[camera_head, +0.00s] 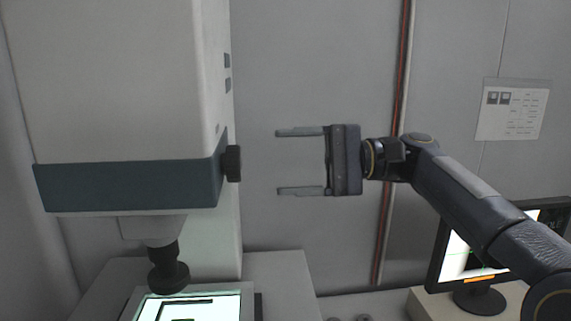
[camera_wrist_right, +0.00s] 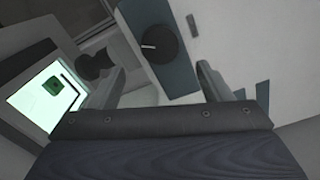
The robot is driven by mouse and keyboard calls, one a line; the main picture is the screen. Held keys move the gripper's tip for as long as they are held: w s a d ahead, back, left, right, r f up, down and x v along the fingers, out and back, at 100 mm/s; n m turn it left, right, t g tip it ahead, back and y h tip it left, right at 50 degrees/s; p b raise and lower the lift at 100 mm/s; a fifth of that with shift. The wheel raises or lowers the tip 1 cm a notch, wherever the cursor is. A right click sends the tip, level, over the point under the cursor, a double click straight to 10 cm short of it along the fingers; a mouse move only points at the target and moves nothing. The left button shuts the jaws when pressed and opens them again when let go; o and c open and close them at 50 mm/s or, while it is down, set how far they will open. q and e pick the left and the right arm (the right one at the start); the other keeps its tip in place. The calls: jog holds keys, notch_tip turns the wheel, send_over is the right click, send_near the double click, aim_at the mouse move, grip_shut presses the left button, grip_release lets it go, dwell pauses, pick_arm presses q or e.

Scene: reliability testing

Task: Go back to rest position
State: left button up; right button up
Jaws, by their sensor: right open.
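My right gripper (camera_head: 282,161) is in the middle of the head view, with its two fingers spread apart and pointing left. Nothing is between the fingers. It hangs in the air, to the right of a black knob (camera_head: 232,163) on the machine's side, with a gap between them. In the right wrist view the gripper body fills the bottom, and the same knob (camera_wrist_right: 149,43) shows beyond it. My left gripper is not in either view.
A tall white machine (camera_head: 120,80) with a blue-grey band stands at left. Its black lens (camera_head: 168,277) hangs over a lit stage (camera_head: 215,306) holding a small dark part; the lit stage also shows in the wrist view (camera_wrist_right: 28,100). A monitor (camera_head: 462,250) stands at lower right. A paper notice (camera_head: 513,110) is on the wall.

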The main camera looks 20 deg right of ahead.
jog(key=s+f+n+h, duration=0.1)
jog(key=s+f+h, duration=0.3)
jog(key=f, duration=0.7)
jog(key=s+f+n+h, duration=0.2)
jog(key=s+f+h, duration=0.3)
jog(key=s+f, duration=0.4)
jog(key=s+f+n+h, duration=0.2)
jog(key=s+f+h, duration=0.2)
jog(key=f, duration=1.1)
jog(key=shift+s+t, duration=0.4)
jog(key=shift+s, duration=1.3)
